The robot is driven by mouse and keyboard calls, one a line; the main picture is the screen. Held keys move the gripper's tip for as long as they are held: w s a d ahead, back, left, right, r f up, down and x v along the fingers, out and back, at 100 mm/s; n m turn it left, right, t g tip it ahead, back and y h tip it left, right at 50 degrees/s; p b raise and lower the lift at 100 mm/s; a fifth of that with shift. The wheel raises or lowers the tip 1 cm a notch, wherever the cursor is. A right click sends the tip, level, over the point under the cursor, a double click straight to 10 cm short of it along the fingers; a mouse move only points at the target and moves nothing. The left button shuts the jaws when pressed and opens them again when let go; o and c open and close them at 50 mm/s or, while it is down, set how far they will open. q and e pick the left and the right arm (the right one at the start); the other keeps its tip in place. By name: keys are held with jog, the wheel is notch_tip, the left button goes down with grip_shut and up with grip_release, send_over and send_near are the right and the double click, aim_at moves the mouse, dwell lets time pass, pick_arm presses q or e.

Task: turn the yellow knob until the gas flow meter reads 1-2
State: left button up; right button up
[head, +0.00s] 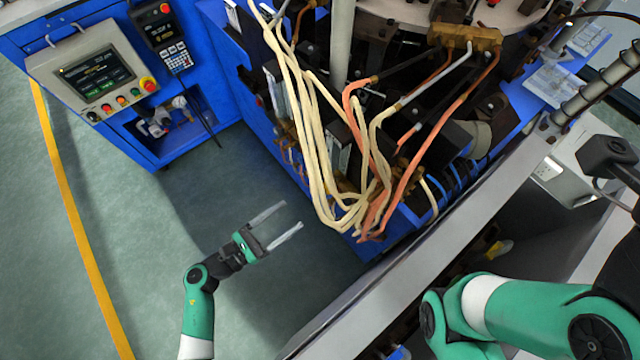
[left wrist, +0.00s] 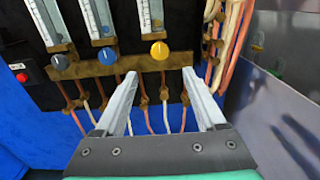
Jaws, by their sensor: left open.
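The yellow knob (left wrist: 159,50) shows in the left wrist view, at the right end of a brass bar and below a clear gas flow meter (left wrist: 151,16). The meter's top is cut off and its reading is too small to tell. My left gripper (head: 292,214) is open and empty, in front of the blue machine in the head view. In the left wrist view its two fingers (left wrist: 159,73) point toward the panel, with the knob between and just beyond their tips. I see no contact with the knob. The knob cannot be made out in the head view.
Cream and orange hoses (head: 325,180) hang close to the right of my left gripper. A control console (head: 95,72) stands at upper left. Open floor (head: 130,225) lies to the left.

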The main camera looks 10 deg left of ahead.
aim_at(325, 189)
pick_arm(q)
jog(key=b+x, duration=0.3)
jog(key=x, duration=0.8)
jog(key=shift+w+d, duration=0.1)
jog(key=shift+w+d+r, duration=0.1)
jog(key=shift+w+d, duration=0.05)
jog(key=shift+w, duration=0.05)
grip_shut()
